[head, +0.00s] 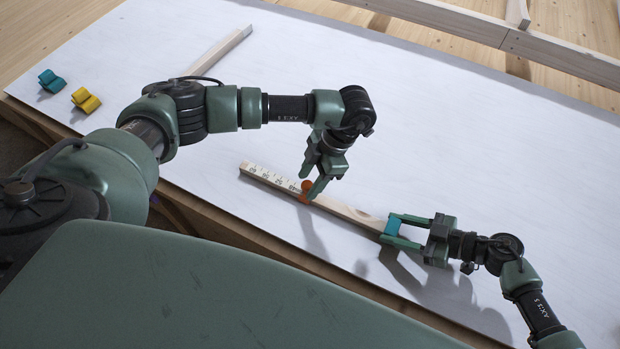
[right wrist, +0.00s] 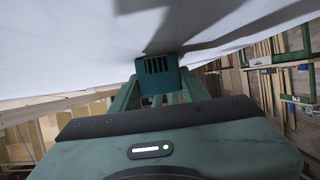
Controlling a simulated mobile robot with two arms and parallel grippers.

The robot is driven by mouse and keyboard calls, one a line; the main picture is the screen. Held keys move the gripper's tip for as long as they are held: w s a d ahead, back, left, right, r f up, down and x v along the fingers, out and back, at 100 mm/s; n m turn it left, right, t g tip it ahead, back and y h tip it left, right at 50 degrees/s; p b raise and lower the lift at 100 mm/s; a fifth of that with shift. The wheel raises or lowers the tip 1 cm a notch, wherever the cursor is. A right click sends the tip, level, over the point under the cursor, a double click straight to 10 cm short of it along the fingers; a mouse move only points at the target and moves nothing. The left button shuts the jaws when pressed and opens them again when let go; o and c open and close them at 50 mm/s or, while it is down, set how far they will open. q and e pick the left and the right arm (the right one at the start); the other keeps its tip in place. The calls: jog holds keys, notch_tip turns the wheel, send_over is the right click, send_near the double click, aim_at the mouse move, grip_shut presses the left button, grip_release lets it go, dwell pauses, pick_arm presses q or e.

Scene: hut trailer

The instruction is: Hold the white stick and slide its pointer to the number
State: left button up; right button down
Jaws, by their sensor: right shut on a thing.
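The white stick (head: 345,209) lies slanted on the white table, with a printed number scale at its upper-left end. An orange pointer (head: 306,186) sits on the stick just past the scale. My left gripper (head: 309,188) is over the pointer, its two fingers apart and pointing down on it; whether they touch it I cannot tell. My right gripper (head: 396,231) is shut on a teal piece (head: 392,228) at the stick's lower-right end. In the right wrist view the teal piece (right wrist: 157,75) shows slots and sits between the fingers; the stick is hidden there.
A teal clip (head: 52,81) and a yellow clip (head: 86,100) lie at the table's left corner. Another pale stick (head: 220,50) lies farther back, partly behind my left arm. The white table (head: 470,130) is clear at right and back. Wooden beams (head: 560,57) run beyond it.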

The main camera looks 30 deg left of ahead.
pick_arm(q)
grip_shut()
dwell(1.2)
